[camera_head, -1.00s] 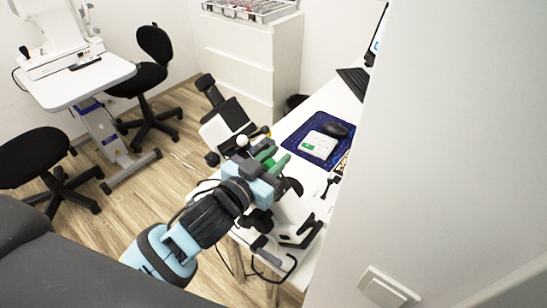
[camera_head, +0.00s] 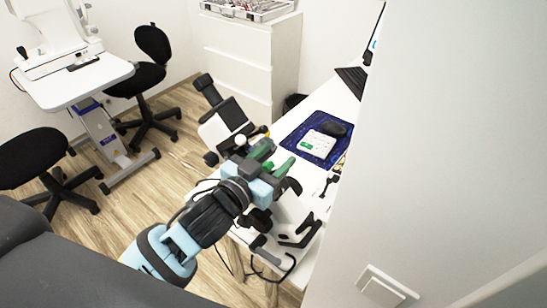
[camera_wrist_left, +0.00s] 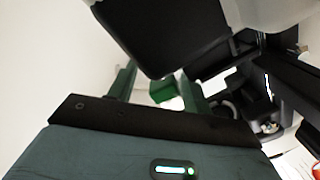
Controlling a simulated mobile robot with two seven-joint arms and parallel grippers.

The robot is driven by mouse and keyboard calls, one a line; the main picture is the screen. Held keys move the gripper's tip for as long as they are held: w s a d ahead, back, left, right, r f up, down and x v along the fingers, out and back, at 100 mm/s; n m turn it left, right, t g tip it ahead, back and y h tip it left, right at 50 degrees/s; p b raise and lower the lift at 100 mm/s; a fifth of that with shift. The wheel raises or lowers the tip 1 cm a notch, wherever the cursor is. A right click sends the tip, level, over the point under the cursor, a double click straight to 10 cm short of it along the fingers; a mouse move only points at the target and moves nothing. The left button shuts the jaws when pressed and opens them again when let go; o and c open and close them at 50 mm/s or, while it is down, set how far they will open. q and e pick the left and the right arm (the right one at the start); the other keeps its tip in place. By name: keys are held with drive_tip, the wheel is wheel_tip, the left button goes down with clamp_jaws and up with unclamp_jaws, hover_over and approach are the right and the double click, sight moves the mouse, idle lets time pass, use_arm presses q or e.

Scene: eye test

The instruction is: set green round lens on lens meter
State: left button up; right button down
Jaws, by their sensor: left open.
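The lens meter (camera_head: 228,118), a white and black instrument with a tilted black eyepiece, stands at the near left end of the white desk. My left gripper (camera_head: 274,157) is in front of it, its two green fingers apart. In the left wrist view the gripper (camera_wrist_left: 160,85) is open, with a small green piece (camera_wrist_left: 163,88) showing between the fingers. It may be the green round lens; I cannot tell its full shape or whether it touches the lens meter. A black part of the lens meter (camera_wrist_left: 165,35) fills the upper middle there. My right gripper is out of view.
The desk (camera_head: 299,164) holds a blue mat (camera_head: 293,141) with a white device (camera_head: 316,144) and dark item on it. A wall (camera_head: 440,150) closes off the right. Black chairs (camera_head: 150,80) and a white instrument table (camera_head: 75,85) stand left.

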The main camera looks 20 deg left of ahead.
sight(265, 167)
use_arm(q)
drive_tip(key=v, duration=0.6)
drive_tip(key=shift+s+a+b, duration=0.15)
drive_tip(key=shift+s+b, duration=0.1)
drive_tip(key=shift+b, duration=0.1)
drive_tip(key=shift+s+a, duration=0.15)
drive_tip(key=shift+s, duration=0.35)
drive_tip(key=shift+s+r, duration=0.1)
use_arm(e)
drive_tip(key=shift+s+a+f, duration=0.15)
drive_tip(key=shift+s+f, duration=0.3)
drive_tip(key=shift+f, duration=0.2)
